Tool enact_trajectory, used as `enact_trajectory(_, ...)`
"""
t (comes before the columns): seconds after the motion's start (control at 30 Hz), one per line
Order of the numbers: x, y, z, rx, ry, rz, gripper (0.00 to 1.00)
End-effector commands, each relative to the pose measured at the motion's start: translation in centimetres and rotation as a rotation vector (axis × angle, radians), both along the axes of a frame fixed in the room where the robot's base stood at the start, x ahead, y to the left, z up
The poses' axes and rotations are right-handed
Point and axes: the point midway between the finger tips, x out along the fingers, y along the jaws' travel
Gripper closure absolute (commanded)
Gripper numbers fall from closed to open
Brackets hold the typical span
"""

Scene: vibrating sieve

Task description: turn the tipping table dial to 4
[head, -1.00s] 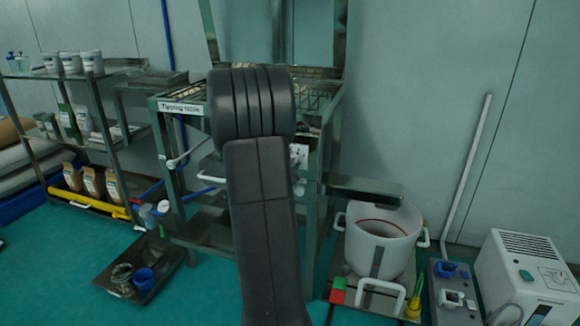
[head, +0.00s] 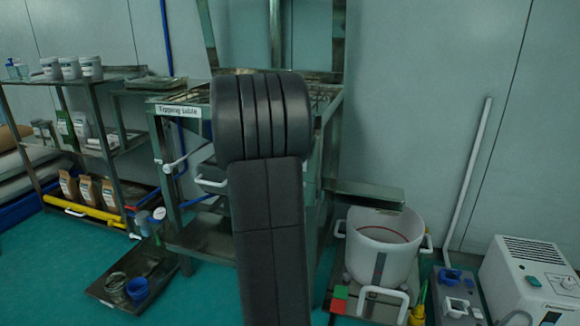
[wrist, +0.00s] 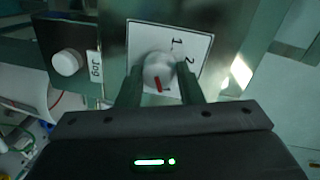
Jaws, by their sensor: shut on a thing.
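The dial (wrist: 160,68) is a round white knob with a red mark, on a white plate with printed numbers, in the wrist view. The numbers 1 and 2 are readable at its upper right. The red mark points down in the picture, and any number beside it is partly hidden. My gripper (wrist: 160,82) is shut on the knob, one dark finger on each side. In the head view the tipping table (head: 177,110) is a green metal frame with a name label. My arm covers its middle, and the dial and my gripper are hidden there.
A white round button (wrist: 67,62) labelled Jog sits left of the dial. In the head view, a white bucket (head: 380,262) stands right of the table, beside a white machine (head: 530,280). A floor tray (head: 105,290) and a shelf (head: 105,135) are at the left.

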Motion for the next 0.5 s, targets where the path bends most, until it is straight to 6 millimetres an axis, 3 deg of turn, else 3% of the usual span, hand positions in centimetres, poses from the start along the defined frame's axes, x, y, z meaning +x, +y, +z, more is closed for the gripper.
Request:
enact_trajectory(0.47,-0.06,-0.02,-0.19,0.015,0.0,-0.001,0.9)
enact_trajectory(0.5,-0.05,-0.02,-0.18,0.013,-0.001,0.0,0.59)
